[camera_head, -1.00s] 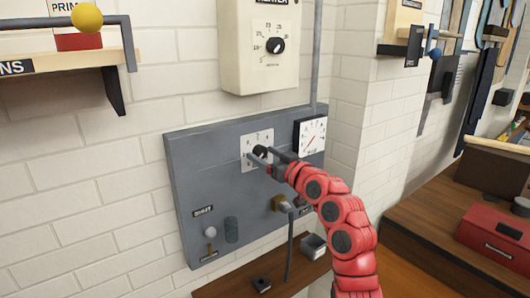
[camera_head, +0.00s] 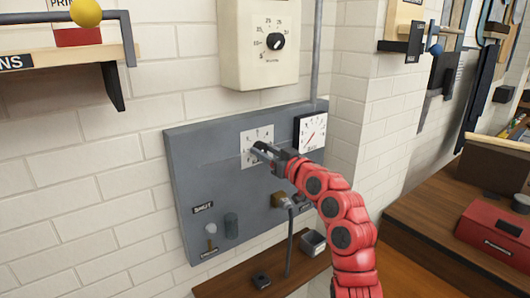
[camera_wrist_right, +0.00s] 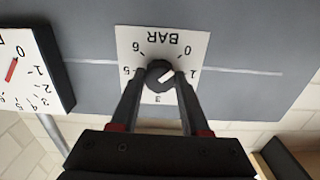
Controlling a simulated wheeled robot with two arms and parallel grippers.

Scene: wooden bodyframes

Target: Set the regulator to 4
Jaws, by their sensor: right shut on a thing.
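The regulator is a black knob (camera_wrist_right: 160,74) on a white square plate marked BAR (camera_wrist_right: 160,40), with numbers from 0 to 6 around it. It is upside down in the right wrist view. The knob's white mark points up and right there, toward the 0 and 1 side. My right gripper (camera_wrist_right: 160,78) has one finger on each side of the knob and is shut on it. In the head view my right gripper (camera_head: 262,150) covers most of the knob; the plate (camera_head: 250,137) shows around it. My left gripper is not in view.
A square gauge (camera_head: 311,131) with a red needle near 0 is right of the plate on the grey panel (camera_head: 195,170). A heater box (camera_head: 255,70) hangs above. A red toolbox (camera_head: 495,235) stands at right.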

